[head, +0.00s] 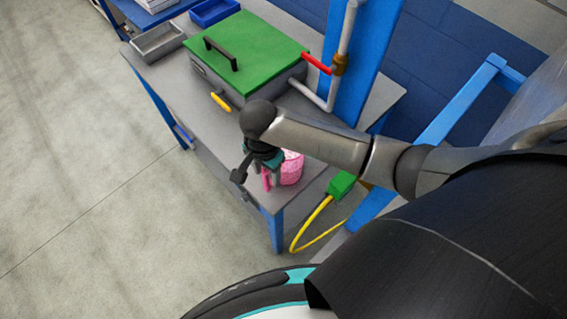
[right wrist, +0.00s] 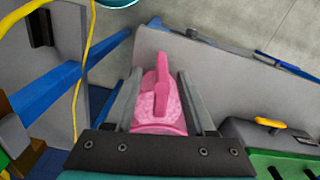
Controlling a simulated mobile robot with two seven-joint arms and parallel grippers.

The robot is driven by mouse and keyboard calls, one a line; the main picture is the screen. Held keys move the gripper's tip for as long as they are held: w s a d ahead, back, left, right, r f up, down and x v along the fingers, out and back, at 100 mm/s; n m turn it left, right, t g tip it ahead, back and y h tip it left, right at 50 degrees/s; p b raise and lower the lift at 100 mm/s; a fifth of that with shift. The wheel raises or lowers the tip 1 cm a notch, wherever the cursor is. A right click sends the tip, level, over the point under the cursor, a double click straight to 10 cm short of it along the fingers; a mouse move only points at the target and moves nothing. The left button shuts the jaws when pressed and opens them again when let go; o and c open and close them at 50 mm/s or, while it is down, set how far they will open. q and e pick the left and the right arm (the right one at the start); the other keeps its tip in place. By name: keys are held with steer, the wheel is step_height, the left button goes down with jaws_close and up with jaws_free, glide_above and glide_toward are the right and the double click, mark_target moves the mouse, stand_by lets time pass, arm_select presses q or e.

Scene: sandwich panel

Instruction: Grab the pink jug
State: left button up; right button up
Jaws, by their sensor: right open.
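The pink jug (head: 292,168) stands near the front corner of the grey workbench (head: 228,160). My right gripper (head: 265,176) is over the jug's near side in the head view and hides part of it. In the right wrist view the jug (right wrist: 153,108) lies between the two fingers of my right gripper (right wrist: 160,78), with its handle pointing up the picture between them. The fingers are spread, with gaps showing beside the handle. Contact with the jug's wider body cannot be told. My left gripper is not in view.
A grey box with a green lid (head: 247,53) stands behind on the bench, with a yellow handle (head: 221,102). A grey tray (head: 158,42) and a blue bin (head: 213,12) are farther back. A green box (head: 341,185) with a yellow cable (head: 312,222) is right of the jug.

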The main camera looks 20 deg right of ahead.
mark_target(268, 181)
step_height(268, 181, down, 5)
steer(key=shift+w+f+b, duration=0.15)
steer(key=shift+b, duration=0.4)
jaws_close()
stand_by(1.1)
